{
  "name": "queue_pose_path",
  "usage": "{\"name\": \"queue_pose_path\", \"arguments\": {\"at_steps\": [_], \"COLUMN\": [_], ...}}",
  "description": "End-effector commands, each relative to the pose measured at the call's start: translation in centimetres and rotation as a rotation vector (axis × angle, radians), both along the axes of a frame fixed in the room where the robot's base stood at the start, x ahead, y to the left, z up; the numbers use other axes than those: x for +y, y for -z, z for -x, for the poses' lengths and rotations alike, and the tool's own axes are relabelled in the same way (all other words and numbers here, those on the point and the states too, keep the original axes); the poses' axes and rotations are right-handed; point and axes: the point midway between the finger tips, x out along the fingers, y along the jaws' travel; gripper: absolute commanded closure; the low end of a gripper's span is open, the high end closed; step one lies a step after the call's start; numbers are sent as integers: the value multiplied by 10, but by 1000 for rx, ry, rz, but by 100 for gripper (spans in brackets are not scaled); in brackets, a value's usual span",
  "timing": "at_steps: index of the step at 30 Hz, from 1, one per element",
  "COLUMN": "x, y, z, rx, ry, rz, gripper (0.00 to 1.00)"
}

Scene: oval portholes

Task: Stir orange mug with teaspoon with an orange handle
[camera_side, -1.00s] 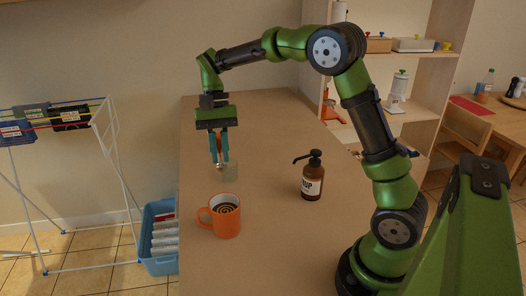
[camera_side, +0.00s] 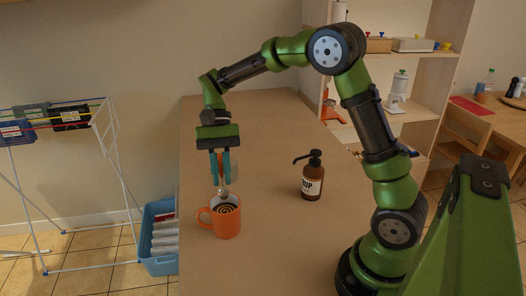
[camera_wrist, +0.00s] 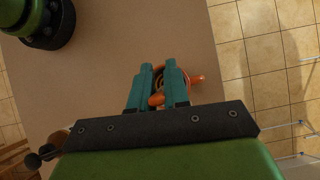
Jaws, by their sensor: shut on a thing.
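The orange mug (camera_side: 228,222) stands upright on the table with a dark drink with a pale swirl in it. In the wrist view the mug (camera_wrist: 198,79) is mostly hidden behind the fingers. My gripper (camera_side: 220,180) is shut on the teaspoon (camera_side: 222,191), pointing down just above the mug's far rim. The spoon's metal bowl hangs at the rim; I cannot tell whether it is inside the opening. The spoon's orange handle (camera_wrist: 156,100) shows between my fingers in the wrist view.
A brown pump bottle (camera_side: 312,178) stands to the right of the mug. The table's left edge is close to the mug, with a drying rack (camera_side: 105,150) and blue crate (camera_side: 158,262) beyond. The front of the table is clear.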

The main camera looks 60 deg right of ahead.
Motion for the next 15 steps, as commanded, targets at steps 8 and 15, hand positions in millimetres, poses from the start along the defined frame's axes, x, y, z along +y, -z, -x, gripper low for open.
{"name": "queue_pose_path", "arguments": {"at_steps": [8,15], "x": [0,0], "y": [23,42], "z": [0,0], "rx": [1,2], "ry": [-1,0], "rz": [0,1], "gripper": [100,100]}}
